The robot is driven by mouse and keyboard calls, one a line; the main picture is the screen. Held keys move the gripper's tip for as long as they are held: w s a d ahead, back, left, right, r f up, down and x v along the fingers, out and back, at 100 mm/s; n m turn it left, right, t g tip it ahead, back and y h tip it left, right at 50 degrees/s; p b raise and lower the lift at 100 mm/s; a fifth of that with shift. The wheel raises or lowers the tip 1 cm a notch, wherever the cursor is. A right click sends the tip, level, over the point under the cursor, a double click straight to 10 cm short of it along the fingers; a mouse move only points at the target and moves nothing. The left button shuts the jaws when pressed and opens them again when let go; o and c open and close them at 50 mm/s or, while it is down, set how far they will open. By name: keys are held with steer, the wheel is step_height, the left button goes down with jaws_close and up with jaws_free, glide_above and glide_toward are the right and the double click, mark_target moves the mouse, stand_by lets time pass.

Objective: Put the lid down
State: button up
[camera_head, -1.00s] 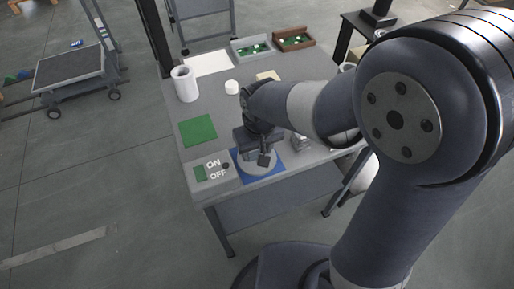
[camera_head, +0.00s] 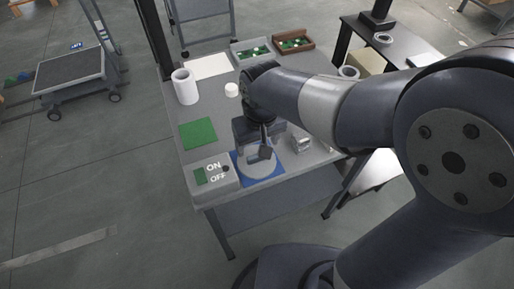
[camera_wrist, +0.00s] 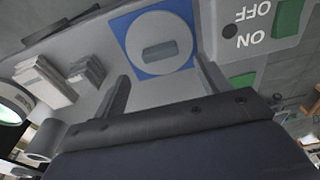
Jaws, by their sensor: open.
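The lid (camera_head: 259,172) is a round grey disc lying flat on a blue square mat (camera_head: 275,167) near the front edge of the grey table. The wrist view shows the lid (camera_wrist: 160,28) inside the blue square (camera_wrist: 122,25), with a bar-shaped handle (camera_wrist: 160,51) at its middle. My gripper (camera_head: 262,152) is just above the lid in the head view and partly covers it. In the wrist view my gripper (camera_wrist: 162,68) has its two fingers wide apart, with nothing between them and apart from the handle.
An ON/OFF switch box (camera_head: 212,176) stands left of the mat, with a green square (camera_head: 198,133) behind it. Metal blocks (camera_head: 302,144) stand right of the mat. A white roll (camera_head: 185,87), a small white cylinder (camera_head: 232,89) and part bins (camera_head: 293,40) stand farther back.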

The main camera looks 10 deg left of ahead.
step_height(320, 180, up, 7)
steer(key=shift+s+d, duration=0.2)
steer(key=shift+s, duration=0.15)
steer(key=shift+f, duration=0.2)
steer(key=b, duration=0.1)
glide_toward(257, 148)
steer(key=s+f, duration=0.1)
steer(key=f, duration=0.1)
steer(key=s+f, duration=0.1)
steer(key=f, duration=0.1)
steer(key=s+f, duration=0.1)
steer(key=f, duration=0.1)
steer(key=shift+s+f, duration=0.1)
steer(key=shift+f, duration=0.15)
step_height(257, 148, up, 3)
steer(key=shift+f, duration=0.1)
steer(key=shift+r, duration=0.5)
steer(key=shift+f, duration=0.15)
